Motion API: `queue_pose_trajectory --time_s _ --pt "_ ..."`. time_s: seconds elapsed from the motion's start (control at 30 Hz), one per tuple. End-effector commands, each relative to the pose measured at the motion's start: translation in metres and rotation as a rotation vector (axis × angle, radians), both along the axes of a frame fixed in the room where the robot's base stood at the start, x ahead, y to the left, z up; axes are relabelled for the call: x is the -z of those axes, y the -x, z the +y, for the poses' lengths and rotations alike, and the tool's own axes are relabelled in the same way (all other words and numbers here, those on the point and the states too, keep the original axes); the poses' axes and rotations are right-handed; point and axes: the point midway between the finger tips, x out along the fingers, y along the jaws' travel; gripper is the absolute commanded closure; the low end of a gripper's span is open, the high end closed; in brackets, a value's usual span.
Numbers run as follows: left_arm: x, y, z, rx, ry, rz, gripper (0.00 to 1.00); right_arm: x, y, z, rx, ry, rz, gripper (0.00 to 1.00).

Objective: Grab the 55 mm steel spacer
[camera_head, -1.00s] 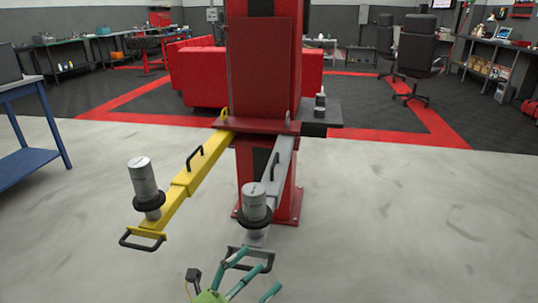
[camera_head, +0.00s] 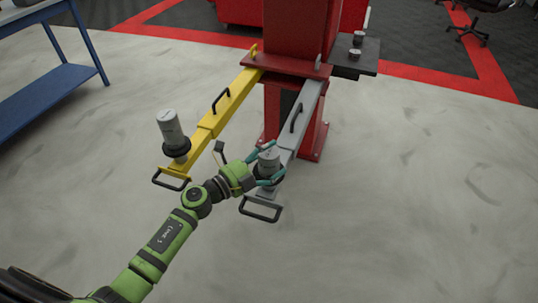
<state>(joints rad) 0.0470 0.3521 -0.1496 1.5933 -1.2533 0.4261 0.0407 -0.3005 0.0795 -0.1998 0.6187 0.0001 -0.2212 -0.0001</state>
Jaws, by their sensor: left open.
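A grey steel spacer (camera_head: 268,157) stands upright on a round black pad at the outer end of the grey lift arm (camera_head: 303,118). My left gripper (camera_head: 273,164) is open, with its teal fingers on either side of this spacer; I cannot tell whether they touch it. A taller-looking steel spacer (camera_head: 170,127) stands on the black pad of the yellow lift arm (camera_head: 214,119). Two small grey pieces, one of them here (camera_head: 358,39), sit on a dark shelf (camera_head: 362,66) beside the red post. Any size markings are too small to read. My right gripper is out of view.
The red lift post (camera_head: 298,35) stands behind the arms. Black handles stick up from both arms, and a looped handle (camera_head: 261,209) is at the grey arm's end. A blue table (camera_head: 45,90) is at the left. The floor at right is clear.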

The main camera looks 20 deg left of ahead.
Motion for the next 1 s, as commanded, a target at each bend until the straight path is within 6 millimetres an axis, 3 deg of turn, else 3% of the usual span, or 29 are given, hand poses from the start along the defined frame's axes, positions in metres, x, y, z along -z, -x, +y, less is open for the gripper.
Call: queue_pose_trajectory --time_s 0.17,0.43,0.63,1.0 --pt "-0.002 -0.018 -0.012 0.000 0.001 -0.002 0.19 -0.002 -0.001 0.000 0.000 0.000 -0.002 0.60" --pt "-0.001 -0.019 -0.013 0.001 0.000 0.000 0.19 -0.002 -0.001 0.000 0.000 -0.001 -0.003 0.60" --pt "-0.001 -0.019 -0.013 0.001 0.000 0.000 0.97 -0.002 -0.001 0.000 0.000 -0.001 -0.003 0.60" --pt "0.001 -0.019 -0.013 0.000 -0.002 0.003 1.00 -0.002 -0.001 0.000 0.000 -0.001 -0.003 0.60"
